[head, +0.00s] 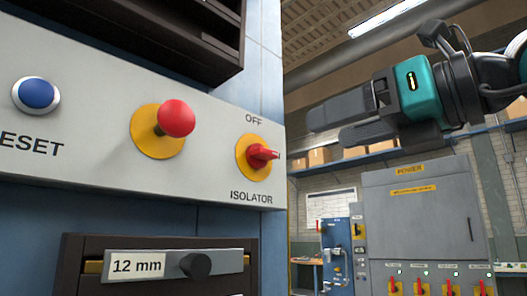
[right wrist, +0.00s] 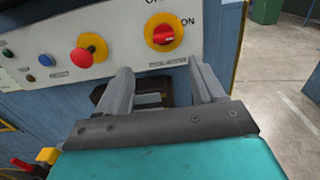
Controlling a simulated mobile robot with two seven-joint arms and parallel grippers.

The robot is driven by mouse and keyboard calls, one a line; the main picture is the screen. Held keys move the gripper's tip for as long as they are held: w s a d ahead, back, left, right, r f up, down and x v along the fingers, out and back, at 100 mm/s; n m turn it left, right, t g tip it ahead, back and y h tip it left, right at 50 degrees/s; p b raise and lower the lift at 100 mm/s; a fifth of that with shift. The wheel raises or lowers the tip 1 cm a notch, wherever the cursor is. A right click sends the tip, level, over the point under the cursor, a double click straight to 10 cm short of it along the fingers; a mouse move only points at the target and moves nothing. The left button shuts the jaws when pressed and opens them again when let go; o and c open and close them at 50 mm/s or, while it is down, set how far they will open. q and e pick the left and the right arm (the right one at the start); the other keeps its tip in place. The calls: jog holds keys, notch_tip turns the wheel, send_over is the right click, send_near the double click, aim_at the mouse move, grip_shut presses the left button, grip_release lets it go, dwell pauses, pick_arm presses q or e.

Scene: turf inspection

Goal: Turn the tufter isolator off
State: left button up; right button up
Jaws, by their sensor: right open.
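The isolator (head: 258,155) is a red rotary handle on a round yellow plate near the right edge of a pale panel. OFF is printed above it and ISOLATOR below. Its handle points right, away from OFF. In the right wrist view the isolator (right wrist: 164,34) shows ahead of the fingers, with ON printed at its upper right. My right gripper (head: 330,126) is open and empty, in the air to the right of the panel; its two fingers (right wrist: 158,68) are apart and do not touch the isolator. My left gripper is not in view.
A red mushroom button (head: 176,118) on a yellow plate and a blue RESET button (head: 37,94) sit left of the isolator. Below is a drawer labelled 12 mm (head: 130,265). A grey POWER cabinet (head: 420,225) stands farther back. Open floor (right wrist: 285,75) lies to the right.

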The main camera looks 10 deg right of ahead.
aim_at(270, 150)
jog(key=x, duration=0.3)
jog(key=p+x, duration=0.1)
jog(key=x, duration=0.7)
jog(key=shift+w+d+r+p, duration=0.1)
jog(key=shift+w+p, duration=0.2)
jog(key=shift+w, duration=0.1)
jog(key=shift+w+a, duration=0.3)
jog(key=shift+w, duration=0.1)
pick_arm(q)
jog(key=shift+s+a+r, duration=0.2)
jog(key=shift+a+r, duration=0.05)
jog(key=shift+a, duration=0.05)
pick_arm(e)
jog(key=c, duration=1.1)
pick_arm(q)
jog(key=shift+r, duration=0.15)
pick_arm(e)
jog(key=shift+o, duration=0.2)
